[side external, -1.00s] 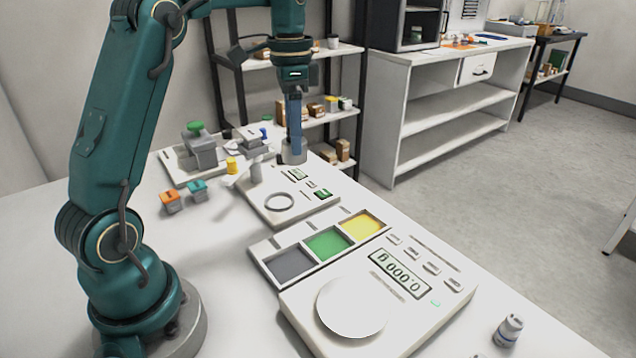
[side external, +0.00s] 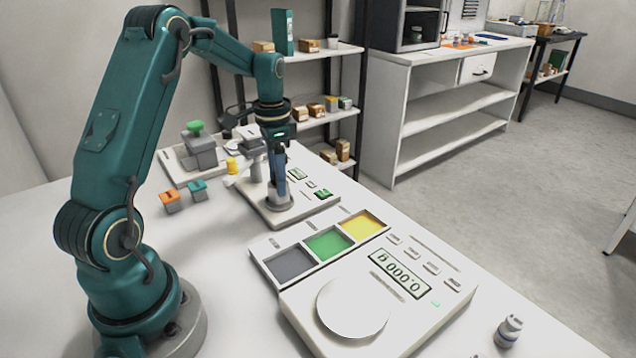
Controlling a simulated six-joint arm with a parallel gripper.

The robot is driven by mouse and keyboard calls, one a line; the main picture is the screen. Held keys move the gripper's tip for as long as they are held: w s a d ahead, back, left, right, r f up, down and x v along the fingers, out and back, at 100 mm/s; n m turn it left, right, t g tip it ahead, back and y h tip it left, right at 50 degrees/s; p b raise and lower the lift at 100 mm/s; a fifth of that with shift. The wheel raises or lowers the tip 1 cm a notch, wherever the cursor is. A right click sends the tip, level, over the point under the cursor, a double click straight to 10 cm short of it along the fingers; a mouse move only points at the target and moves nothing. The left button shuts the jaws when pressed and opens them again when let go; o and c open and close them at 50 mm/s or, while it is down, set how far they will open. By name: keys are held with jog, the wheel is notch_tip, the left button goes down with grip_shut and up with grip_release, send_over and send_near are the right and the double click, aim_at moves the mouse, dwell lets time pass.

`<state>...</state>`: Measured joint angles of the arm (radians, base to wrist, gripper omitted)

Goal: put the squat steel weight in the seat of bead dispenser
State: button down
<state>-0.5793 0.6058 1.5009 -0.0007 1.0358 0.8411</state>
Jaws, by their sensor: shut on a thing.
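The bead dispenser (side external: 311,206) is a pale flat unit with small green displays, in the middle of the side external view. Its round ring seat shows only in part now, behind and under my gripper. My gripper (side external: 279,192) points straight down over that seat and is shut on the squat steel weight (side external: 279,204), a short grey cylinder. The weight is upright and low at the seat; I cannot tell if it touches the seat's floor or is slightly above it.
A tray with grey, green and yellow compartments (side external: 257,250) lies in front, beside a scale (side external: 440,300) reading 0.000. A small grey weight (side external: 508,331) stands at the right. Orange (side external: 171,202) and teal (side external: 197,190) blocks and a green-knobbed device (side external: 200,150) stand left.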

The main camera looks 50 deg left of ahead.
jog(key=shift+f, duration=0.4)
jog(key=shift+c, duration=1.3)
grip_release()
jog(key=shift+f, duration=0.15)
